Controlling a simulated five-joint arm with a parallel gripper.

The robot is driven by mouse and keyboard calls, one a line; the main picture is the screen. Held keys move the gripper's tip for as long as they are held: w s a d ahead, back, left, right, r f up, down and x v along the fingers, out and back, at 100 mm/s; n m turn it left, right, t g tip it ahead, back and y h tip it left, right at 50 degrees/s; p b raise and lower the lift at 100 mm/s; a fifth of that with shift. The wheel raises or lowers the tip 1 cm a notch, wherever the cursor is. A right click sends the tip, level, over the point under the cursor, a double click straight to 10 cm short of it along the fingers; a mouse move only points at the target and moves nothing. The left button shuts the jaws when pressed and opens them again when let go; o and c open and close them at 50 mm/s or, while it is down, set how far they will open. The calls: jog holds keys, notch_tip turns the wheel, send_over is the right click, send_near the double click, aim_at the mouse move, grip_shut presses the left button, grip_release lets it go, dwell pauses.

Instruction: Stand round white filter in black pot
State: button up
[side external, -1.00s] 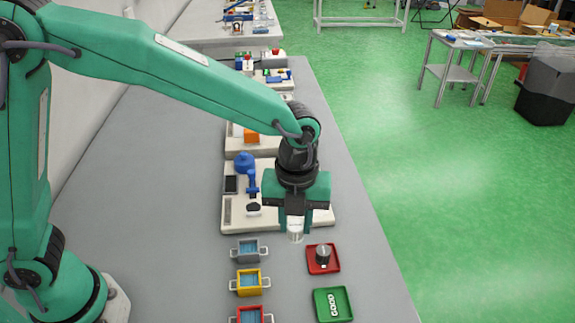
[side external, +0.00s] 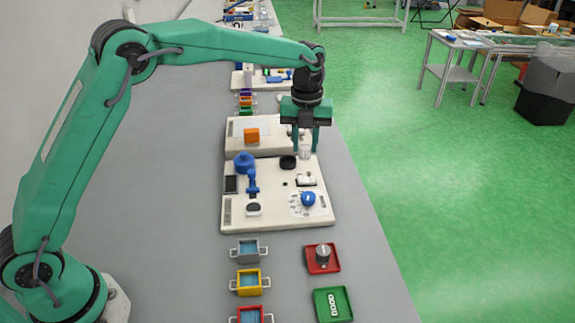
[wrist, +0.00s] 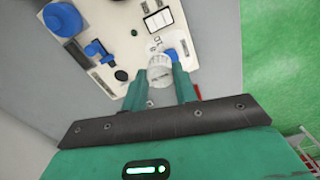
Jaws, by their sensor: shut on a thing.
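My gripper (side external: 305,148) is shut on the round white filter (side external: 305,154), a small pale cylinder. It holds the filter over the back right part of the cream board in the side view. The filter also shows between my fingers in the wrist view (wrist: 159,67). A round black piece (side external: 288,162), which looks like the black pot, sits on the board just left of the held filter. The filter appears apart from it. I cannot tell the height of the filter above the board.
The cream board (side external: 270,218) carries a blue knob (side external: 308,199), a blue fixture (side external: 245,163) and a dark screen (side external: 231,184). A red tray (side external: 334,262) with a metal piece, a green tray (side external: 333,303) and several handled bins stand in front.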

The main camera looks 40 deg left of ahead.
jog(key=shift+w+a, duration=0.25)
jog(key=w+a+f, duration=0.2)
jog(key=a, duration=0.1)
jog(key=w+a+f, duration=0.2)
jog(key=a, duration=0.1)
jog(key=w+a+f, duration=0.2)
jog(key=a+f, duration=0.1)
jog(key=a, duration=0.1)
jog(key=shift+w, duration=0.1)
jog(key=shift+f, duration=0.1)
jog(key=shift+d+f, duration=0.1)
jog(key=shift+f, duration=1.8)
jog(key=shift+f, duration=0.1)
jog(key=o, duration=0.9)
jog(key=shift+o, duration=0.2)
